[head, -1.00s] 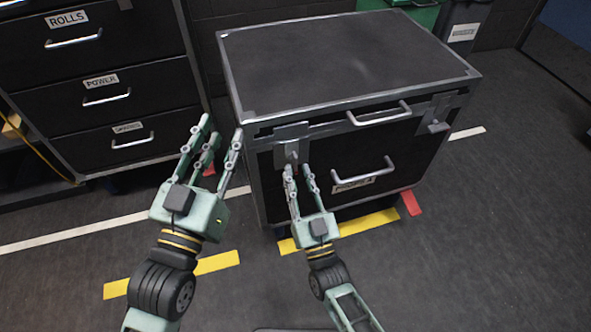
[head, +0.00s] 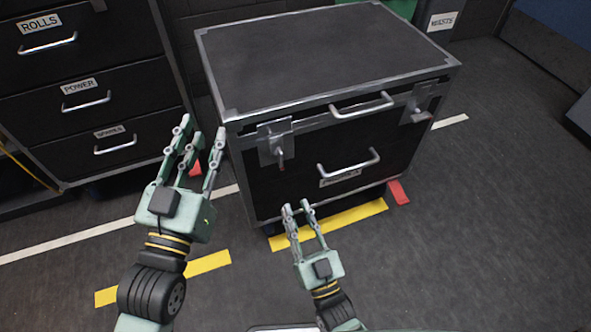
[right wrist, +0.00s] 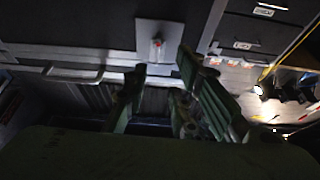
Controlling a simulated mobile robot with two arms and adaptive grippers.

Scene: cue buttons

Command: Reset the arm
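My left gripper (head: 198,134) is in front of the case's left side in the head view, with its fingers spread and nothing between them. My right gripper (head: 297,206) is low in front of the black case (head: 330,55), below its left latch (head: 276,143) and apart from it. Its fingers are spread and empty. The right wrist view shows those fingers (right wrist: 158,68) apart, with the latch plate and its red-tipped part (right wrist: 157,45) beyond them.
The case has a top handle (head: 362,105), a drawer handle (head: 348,163) and a right latch (head: 421,105). A black drawer cabinet (head: 90,125) stands at the left. Yellow floor tape (head: 335,222) runs along the case's front. Open floor lies to the right.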

